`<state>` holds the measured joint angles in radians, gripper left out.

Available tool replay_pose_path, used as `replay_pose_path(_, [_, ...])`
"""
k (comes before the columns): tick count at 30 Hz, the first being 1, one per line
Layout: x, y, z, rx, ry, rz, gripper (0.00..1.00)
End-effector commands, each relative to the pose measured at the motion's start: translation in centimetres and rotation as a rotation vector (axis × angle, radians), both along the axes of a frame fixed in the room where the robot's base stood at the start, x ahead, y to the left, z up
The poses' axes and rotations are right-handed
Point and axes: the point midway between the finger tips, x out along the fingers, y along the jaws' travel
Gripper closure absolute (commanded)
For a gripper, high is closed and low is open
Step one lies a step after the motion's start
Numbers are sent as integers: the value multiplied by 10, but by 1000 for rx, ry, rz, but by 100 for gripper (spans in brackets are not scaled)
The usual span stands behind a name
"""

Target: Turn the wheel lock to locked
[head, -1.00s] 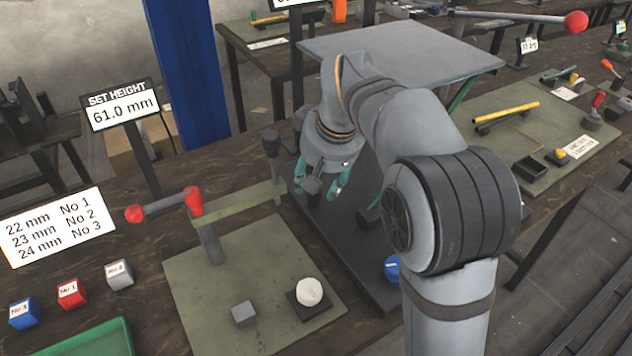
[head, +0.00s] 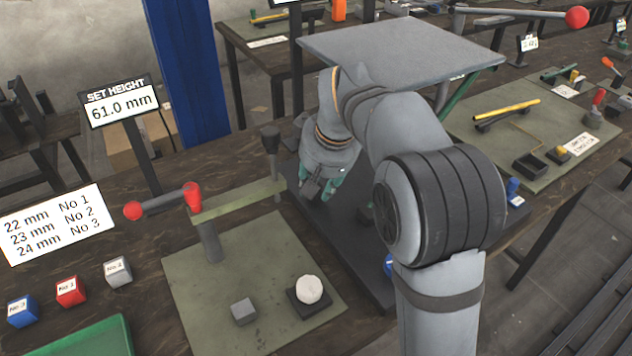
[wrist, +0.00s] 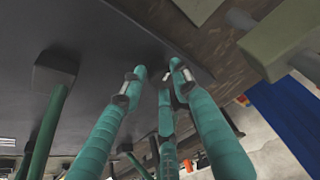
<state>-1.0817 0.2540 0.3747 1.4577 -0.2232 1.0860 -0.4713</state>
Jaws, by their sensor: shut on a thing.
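My gripper (head: 323,192) has teal fingers and is low over the dark base plate (head: 352,262) of the press behind the green mat. In the wrist view its fingers (wrist: 158,72) converge close together over a dark surface. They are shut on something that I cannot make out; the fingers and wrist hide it. I cannot tell for certain which part is the wheel lock.
A green bar (head: 235,201) with a red-knobbed lever (head: 160,204) stands left of my gripper. A grey block (head: 243,311) and a round white piece (head: 308,289) are on the green mat (head: 200,300). A grey tabletop plate (head: 400,52) is above and behind my arm.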

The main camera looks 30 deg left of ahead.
Motion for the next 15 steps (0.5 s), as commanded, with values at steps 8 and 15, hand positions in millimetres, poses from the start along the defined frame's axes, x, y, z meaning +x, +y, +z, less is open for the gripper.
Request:
replay_pose_path(8, [0,4,4,10,-8,5,94])
replay_pose_path(15, [-1,6,4,12,-11,-48,97])
